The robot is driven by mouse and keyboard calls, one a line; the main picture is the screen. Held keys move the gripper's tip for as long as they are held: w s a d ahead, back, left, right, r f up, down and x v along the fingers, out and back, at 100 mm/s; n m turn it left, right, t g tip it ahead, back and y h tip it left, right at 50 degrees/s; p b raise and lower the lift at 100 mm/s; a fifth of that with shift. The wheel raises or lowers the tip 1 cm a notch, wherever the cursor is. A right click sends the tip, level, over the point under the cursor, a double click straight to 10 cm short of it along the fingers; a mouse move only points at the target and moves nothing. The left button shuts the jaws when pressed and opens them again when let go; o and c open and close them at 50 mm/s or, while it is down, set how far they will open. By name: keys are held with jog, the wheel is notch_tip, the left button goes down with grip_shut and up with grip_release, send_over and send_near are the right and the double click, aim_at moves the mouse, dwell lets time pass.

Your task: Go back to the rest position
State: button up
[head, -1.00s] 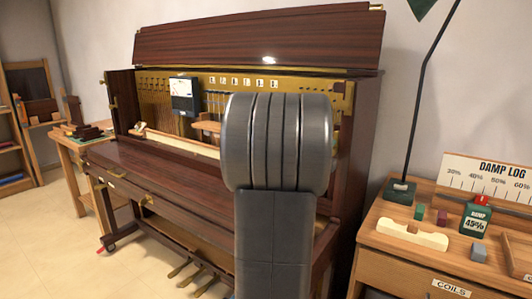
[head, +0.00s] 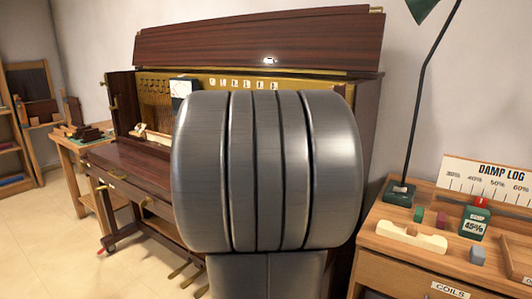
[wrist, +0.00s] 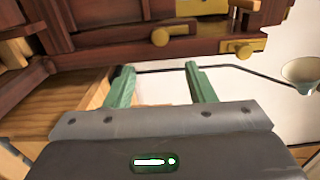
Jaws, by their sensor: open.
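My gripper (wrist: 160,85) shows in the wrist view with its two green fingers spread apart. Nothing is between the fingers. In the head view my own grey arm link fills the middle of the picture and hides the gripper and much of the piano. The brown upright piano (head: 258,40) stands behind my arm with its lid raised and its brass inner works partly showing. In the wrist view, dark red-brown wood with brass knobs (wrist: 160,37) lies beyond the fingertips.
Open floor (head: 45,225) lies at front left.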

jog(key=w+d+n+p, duration=0.6)
jog(key=w+n+p, duration=0.4)
jog(key=n+p, duration=0.7)
jog(key=shift+d+r+n, duration=0.2)
jog(key=shift+d+n, duration=0.05)
jog(key=shift+n, duration=0.25)
dwell(0.5)
jog(key=shift+w, duration=0.1)
jog(key=shift+a, duration=0.1)
